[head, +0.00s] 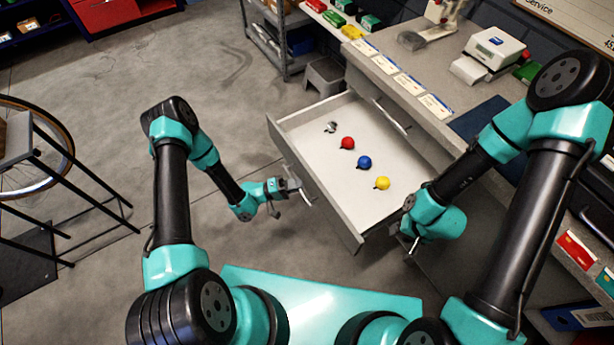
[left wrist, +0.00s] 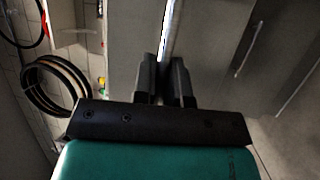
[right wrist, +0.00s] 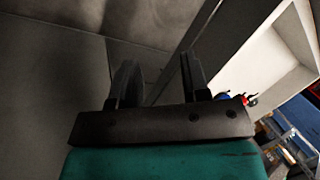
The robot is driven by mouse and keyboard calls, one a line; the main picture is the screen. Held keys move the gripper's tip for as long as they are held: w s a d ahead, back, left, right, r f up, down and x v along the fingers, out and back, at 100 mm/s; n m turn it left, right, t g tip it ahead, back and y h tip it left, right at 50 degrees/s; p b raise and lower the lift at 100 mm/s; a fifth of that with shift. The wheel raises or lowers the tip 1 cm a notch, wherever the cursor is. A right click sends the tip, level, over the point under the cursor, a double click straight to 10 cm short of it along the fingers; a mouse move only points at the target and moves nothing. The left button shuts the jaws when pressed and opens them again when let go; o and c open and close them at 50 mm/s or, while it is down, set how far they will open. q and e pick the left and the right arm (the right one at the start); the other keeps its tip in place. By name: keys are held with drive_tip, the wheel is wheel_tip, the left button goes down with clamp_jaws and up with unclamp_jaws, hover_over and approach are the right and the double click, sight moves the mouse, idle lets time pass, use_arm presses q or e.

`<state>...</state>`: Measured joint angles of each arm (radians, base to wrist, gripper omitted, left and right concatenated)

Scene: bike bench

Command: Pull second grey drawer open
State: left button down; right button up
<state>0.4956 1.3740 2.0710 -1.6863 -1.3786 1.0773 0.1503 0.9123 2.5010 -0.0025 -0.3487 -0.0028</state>
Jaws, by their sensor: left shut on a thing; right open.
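The grey drawer (head: 337,212) stands pulled out from the bench in the head view, its white inside showing. A red ball (head: 347,143), a blue ball (head: 364,162), a yellow ball (head: 382,183) and a small metallic item (head: 330,127) lie in it. My left gripper (head: 298,190) is at the drawer's front. In the left wrist view its fingers (left wrist: 171,82) are shut on the metal bar handle (left wrist: 172,30). My right gripper (head: 410,243) hangs beside the drawer's near right side. In the right wrist view its fingers (right wrist: 158,82) are apart with nothing held.
Another drawer handle (head: 392,117) shows on the bench front behind the open drawer. The bench top holds a white device (head: 494,48) and a row of labels. A grey stool (head: 325,75) stands beyond the drawer.

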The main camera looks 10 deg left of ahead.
use_arm(q)
drive_tip(key=shift+s+a, duration=0.85)
drive_tip(key=shift+a, duration=0.05)
drive_tip(key=c, duration=1.2)
unclamp_jaws()
drive_tip(key=shift+a, duration=0.15)
drive_tip(key=v, duration=1.7)
